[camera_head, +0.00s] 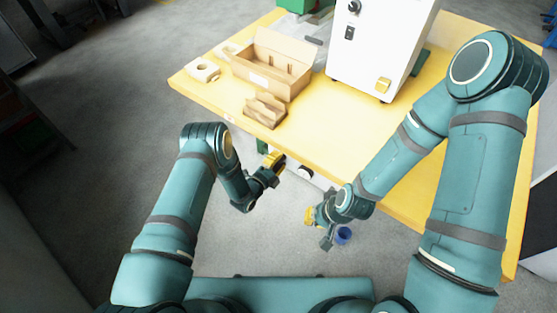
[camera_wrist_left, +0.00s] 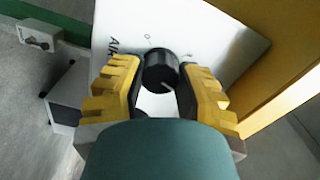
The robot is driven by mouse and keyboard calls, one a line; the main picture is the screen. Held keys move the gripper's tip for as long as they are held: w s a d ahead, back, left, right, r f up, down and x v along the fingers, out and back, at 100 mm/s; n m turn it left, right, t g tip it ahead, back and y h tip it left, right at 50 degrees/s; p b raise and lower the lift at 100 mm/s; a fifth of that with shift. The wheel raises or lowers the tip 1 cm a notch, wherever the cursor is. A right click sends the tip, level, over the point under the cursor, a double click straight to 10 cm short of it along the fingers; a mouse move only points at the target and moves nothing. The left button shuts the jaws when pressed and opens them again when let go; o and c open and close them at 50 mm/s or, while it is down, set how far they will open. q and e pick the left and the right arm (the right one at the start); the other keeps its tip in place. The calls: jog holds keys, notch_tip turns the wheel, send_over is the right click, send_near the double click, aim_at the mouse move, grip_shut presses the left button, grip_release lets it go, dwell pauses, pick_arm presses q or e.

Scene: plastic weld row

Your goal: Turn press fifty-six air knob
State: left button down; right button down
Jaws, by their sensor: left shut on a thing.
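In the left wrist view a black round knob (camera_wrist_left: 160,67) with a pale pointer line sits on a white panel (camera_wrist_left: 215,35) marked "AIR" and "O". My left gripper (camera_wrist_left: 161,80) has its yellow-padded fingers on either side of the knob and is shut on it. In the head view my left gripper (camera_head: 275,161) is below the table's front edge; its fingers hide the knob there. My right gripper (camera_head: 318,228) is lower and to the right, its fingers apart and empty.
The yellow table (camera_head: 315,125) holds an open cardboard box (camera_head: 268,65), a brown slotted block (camera_head: 265,110), a pale block with a hole (camera_head: 203,71) and a white machine (camera_head: 375,40). A blue round thing (camera_head: 343,235) is beside my right gripper.

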pick_arm(q)
jog(key=shift+r, duration=0.1)
jog(key=c, duration=0.6)
grip_release()
jog(key=shift+d, duration=0.1)
jog(key=v, duration=1.2)
